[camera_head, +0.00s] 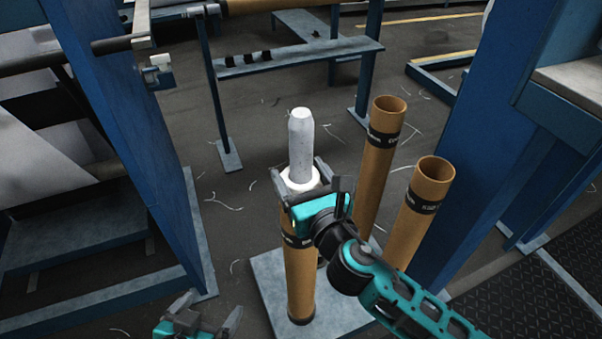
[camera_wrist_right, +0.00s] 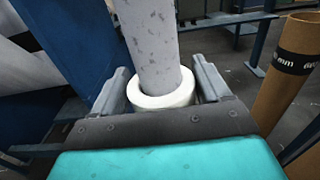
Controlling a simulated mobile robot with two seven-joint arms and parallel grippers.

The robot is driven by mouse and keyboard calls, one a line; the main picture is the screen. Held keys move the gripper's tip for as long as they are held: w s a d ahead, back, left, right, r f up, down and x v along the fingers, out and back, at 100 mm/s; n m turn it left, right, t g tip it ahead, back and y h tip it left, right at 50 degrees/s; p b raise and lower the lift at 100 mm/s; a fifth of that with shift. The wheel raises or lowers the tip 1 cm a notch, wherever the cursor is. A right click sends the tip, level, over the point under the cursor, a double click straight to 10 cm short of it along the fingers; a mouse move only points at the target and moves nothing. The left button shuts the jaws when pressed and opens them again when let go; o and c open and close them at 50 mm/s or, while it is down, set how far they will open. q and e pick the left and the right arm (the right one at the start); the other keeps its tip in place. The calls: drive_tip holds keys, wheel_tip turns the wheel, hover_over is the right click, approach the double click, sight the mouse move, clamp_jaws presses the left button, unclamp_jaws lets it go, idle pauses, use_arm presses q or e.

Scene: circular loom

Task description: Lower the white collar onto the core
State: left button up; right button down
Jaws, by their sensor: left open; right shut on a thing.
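The white collar (camera_head: 297,183) is a ring around the foot of a pale, speckled post (camera_head: 301,146) that stands up out of it. It also shows in the right wrist view (camera_wrist_right: 162,97), between the fingers. My right gripper (camera_head: 303,178) is shut on the collar, one grey finger on each side. The brown cardboard core (camera_head: 300,282) stands upright directly below. The gripper hides its top, so I cannot tell whether collar and core touch. My left gripper (camera_head: 209,316) is open and empty at the bottom edge, left of the core.
Two more brown tubes with black bands stand to the right, a rear one (camera_head: 377,165) and a nearer one (camera_head: 424,205). A blue-grey base plate (camera_head: 267,277) lies under the core. Blue frames (camera_head: 135,125) rise at left and right. Pale thread scraps litter the floor.

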sight(294, 193)
drive_tip(key=shift+s+a+f+g+y, duration=0.3)
drive_tip(key=shift+s+a+f, duration=0.25)
drive_tip(key=shift+f, duration=0.2)
use_arm(q)
drive_tip(key=shift+f, duration=0.25)
drive_tip(key=shift+r, duration=0.2)
drive_tip(key=shift+f, duration=0.15)
use_arm(e)
drive_tip(key=shift+s+f, duration=0.1)
drive_tip(key=shift+f, duration=0.1)
drive_tip(key=shift+f+b, duration=0.8)
drive_tip(key=shift+f, duration=0.1)
drive_tip(key=shift+c, duration=1.7)
unclamp_jaws()
drive_tip(key=shift+r, duration=0.1)
drive_tip(key=o, duration=0.3)
drive_tip(key=shift+r, duration=0.15)
drive_tip(key=shift+o, duration=0.2)
drive_tip(key=shift+r, duration=0.1)
use_arm(q)
drive_tip(key=shift+h, duration=0.4)
drive_tip(key=d+r, duration=0.1)
drive_tip(key=w+d+r+p, duration=0.1)
drive_tip(key=r, duration=0.1)
drive_tip(key=shift+w+d+r, duration=0.1)
drive_tip(key=shift+d+r, duration=0.2)
use_arm(e)
drive_tip(key=v, duration=1.3)
drive_tip(key=shift+f, duration=0.25)
